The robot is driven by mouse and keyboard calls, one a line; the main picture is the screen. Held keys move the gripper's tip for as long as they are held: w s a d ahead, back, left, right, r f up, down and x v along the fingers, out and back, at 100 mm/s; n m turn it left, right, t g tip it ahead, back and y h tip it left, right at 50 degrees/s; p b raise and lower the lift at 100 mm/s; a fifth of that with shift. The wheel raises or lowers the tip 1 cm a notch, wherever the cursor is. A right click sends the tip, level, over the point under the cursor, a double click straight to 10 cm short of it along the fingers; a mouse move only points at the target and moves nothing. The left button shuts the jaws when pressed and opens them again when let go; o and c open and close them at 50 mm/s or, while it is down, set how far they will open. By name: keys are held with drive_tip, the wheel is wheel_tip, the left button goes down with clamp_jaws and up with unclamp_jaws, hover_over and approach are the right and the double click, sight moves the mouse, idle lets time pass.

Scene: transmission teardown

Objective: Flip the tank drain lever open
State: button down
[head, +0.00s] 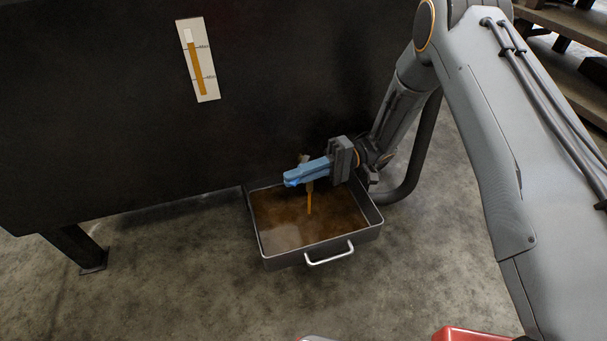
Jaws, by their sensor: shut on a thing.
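The dark tank (130,110) fills the upper left, with its drain outlet (304,159) low at its right part, partly covered by my gripper. My gripper (292,180) has long blue fingers that point left across the outlet, above the tray. It is shut on the drain lever, which is mostly hidden by the fingers, so its exact angle cannot be told. A thin amber stream (310,203) falls from just below the fingers into the tray.
A grey drip tray (318,254) with a front handle stands on the concrete floor under the outlet, holding brown fluid. A sight gauge (198,62) on the tank shows amber fluid. A red object (470,334) shows at the bottom edge; wooden pallets (572,40) stand upper right.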

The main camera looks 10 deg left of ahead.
drive_tip(key=shift+s+a, duration=0.1)
drive_tip(key=c, duration=1.9)
unclamp_jaws()
drive_tip(key=shift+o, duration=0.2)
drive_tip(key=shift+w+d+t, duration=0.2)
drive_tip(key=shift+t, duration=0.1)
